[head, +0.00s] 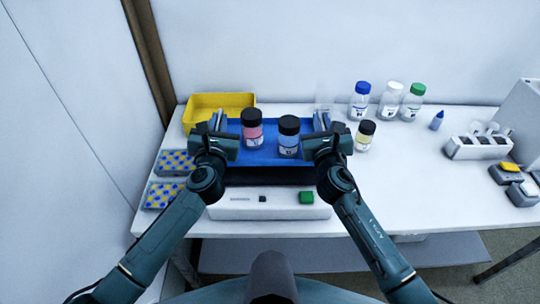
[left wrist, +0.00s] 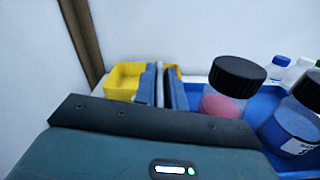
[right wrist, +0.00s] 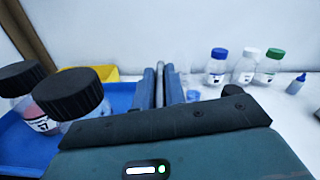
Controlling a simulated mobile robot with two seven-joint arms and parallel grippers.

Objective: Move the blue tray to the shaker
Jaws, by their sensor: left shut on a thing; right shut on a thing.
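The blue tray (head: 270,154) is in the middle of the head view and carries two black-capped bottles, one with pink liquid (head: 252,133) and one with blue liquid (head: 288,142). Both bottles stand upright. My left gripper (head: 218,121) is shut on the tray's left edge and my right gripper (head: 322,121) is shut on its right edge. The shaker (head: 225,209), a white unit with a dark top and a green button, is at the table's front. The tray's near side is just behind or over the dark top; I cannot tell whether they touch.
A yellow tray (head: 200,103) is behind my left gripper. Two blue-and-yellow racks (head: 161,196) lie at left. Blue, white and green-capped bottles (head: 389,104) and a small black-capped bottle (head: 364,137) stand at right. The table's right front (head: 420,205) is clear.

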